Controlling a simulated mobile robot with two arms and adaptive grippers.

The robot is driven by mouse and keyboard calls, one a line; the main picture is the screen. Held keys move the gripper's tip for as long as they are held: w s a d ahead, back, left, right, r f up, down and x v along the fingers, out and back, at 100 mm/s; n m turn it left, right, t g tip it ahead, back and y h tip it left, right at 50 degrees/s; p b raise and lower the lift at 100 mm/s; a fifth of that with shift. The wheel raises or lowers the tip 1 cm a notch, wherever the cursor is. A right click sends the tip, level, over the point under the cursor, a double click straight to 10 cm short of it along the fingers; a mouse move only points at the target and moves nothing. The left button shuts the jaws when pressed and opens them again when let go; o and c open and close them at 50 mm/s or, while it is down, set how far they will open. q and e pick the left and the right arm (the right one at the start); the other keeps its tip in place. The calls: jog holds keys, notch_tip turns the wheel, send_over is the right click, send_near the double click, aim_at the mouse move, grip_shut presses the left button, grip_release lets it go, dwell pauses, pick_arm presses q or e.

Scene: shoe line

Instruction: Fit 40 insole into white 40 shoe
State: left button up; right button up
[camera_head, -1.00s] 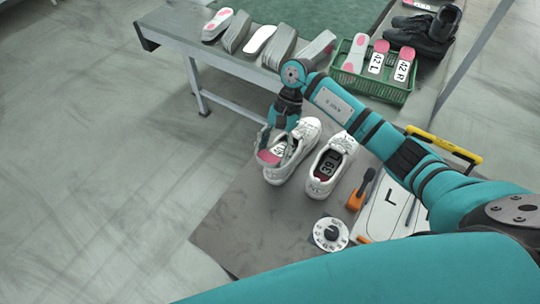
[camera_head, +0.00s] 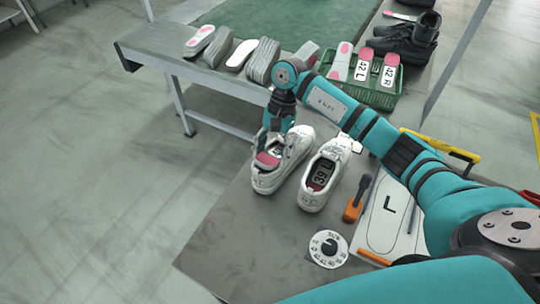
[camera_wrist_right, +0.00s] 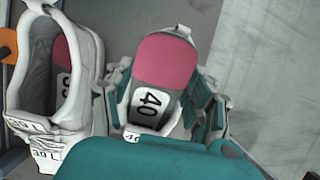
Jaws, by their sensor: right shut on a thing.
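My right gripper (camera_head: 272,148) is shut on the 40 insole, at the opening of the left-hand white shoe (camera_head: 266,184) in the head view. The insole has a pink heel (camera_head: 267,159). The right wrist view shows its pink heel (camera_wrist_right: 167,62) and white "40" label (camera_wrist_right: 151,104), with a finger on each side. The white shoe's tongue (camera_wrist_right: 132,138) shows a partly hidden 40. The insole's front end is hidden by the shoe and my arm. The heel end appears at the shoe's heel opening; I cannot tell whether it lies flat. My left gripper is not in view.
A second white shoe, marked 39 L (camera_head: 313,198), stands close on the right. An orange-handled tool (camera_head: 353,208), a dial (camera_head: 328,248) and a board marked L (camera_head: 390,222) lie further right. A green crate (camera_head: 375,96) holds 42 insoles. The mat's left front (camera_head: 225,250) is clear.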

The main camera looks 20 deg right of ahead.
jog(key=shift+s+f, duration=0.2)
jog(key=shift+f, duration=0.2)
jog(key=shift+c, duration=0.5)
jog(key=shift+f, duration=0.1)
jog(key=o, duration=1.3)
jog(key=shift+w, duration=0.15)
jog(key=shift+r, duration=0.25)
jog(key=shift+r, duration=1.4)
jog(key=shift+r, duration=0.1)
